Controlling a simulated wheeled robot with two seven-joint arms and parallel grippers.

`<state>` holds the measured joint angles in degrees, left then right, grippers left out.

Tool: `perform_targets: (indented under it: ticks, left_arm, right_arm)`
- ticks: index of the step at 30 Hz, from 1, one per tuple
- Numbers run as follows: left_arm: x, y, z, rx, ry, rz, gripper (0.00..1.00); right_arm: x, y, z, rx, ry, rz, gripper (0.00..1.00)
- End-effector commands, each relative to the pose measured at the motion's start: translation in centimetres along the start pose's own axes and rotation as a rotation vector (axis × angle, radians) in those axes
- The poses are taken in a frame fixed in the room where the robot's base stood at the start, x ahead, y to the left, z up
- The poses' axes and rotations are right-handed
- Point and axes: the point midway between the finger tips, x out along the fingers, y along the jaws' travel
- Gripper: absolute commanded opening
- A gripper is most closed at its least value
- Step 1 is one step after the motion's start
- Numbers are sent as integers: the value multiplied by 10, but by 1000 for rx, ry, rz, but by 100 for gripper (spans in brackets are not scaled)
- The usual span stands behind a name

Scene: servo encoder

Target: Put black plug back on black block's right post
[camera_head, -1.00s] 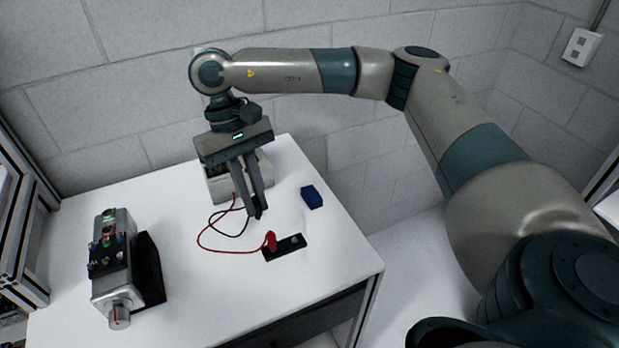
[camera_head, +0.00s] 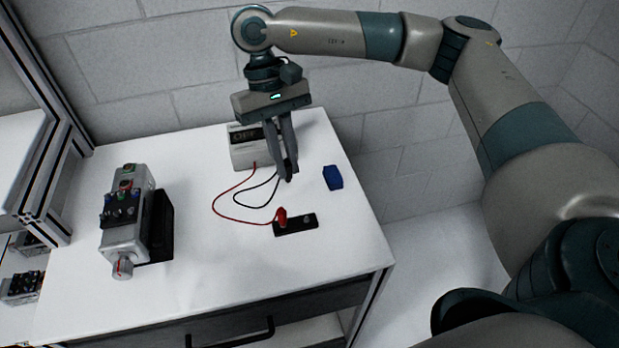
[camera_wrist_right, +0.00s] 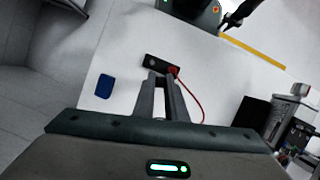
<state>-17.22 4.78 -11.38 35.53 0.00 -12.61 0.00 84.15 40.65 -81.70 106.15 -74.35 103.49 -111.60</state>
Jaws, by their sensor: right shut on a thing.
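The black block (camera_head: 312,222) lies on the table. A red plug (camera_head: 282,216) sits on its left post; its right post (camera_head: 307,217) is bare. My right gripper (camera_head: 288,178) is shut on the small black plug (camera_head: 289,169), mostly hidden between the fingertips, behind and above the block. A black wire (camera_head: 240,206) runs from the plug to the grey meter box (camera_head: 246,155). In the right wrist view, the black block (camera_wrist_right: 150,60) shows just beyond the fingertips (camera_wrist_right: 160,77), with the red plug (camera_wrist_right: 173,71). My left gripper is not identifiable; a dark arm-like shape shows at that view's top right.
A blue block (camera_head: 333,177) lies right of the gripper. A grey servo unit (camera_head: 125,235) with a black side part stands at the left of the white table (camera_head: 215,270). The red wire (camera_head: 222,213) loops across the table left of the block. The table's front is clear.

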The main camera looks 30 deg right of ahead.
Motion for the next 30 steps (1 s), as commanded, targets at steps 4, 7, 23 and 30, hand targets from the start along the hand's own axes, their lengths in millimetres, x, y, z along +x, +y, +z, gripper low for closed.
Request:
perform_targets:
  ticks: [4,7,23,30]
  left_arm:
    - [-2,0,0,0,0,0,33]
    - [-4,0,-1,0,0,0,33]
    - [-27,5,-4,0,2,6,33]
    - [-38,5,-5,0,2,6,33]
  right_arm:
    - [2,-1,1,31,-2,-12,0]
    - [6,-2,2,81,-2,-31,0]
    - [35,-6,16,729,-4,-268,0]
    - [42,1,23,1081,-3,-394,0]
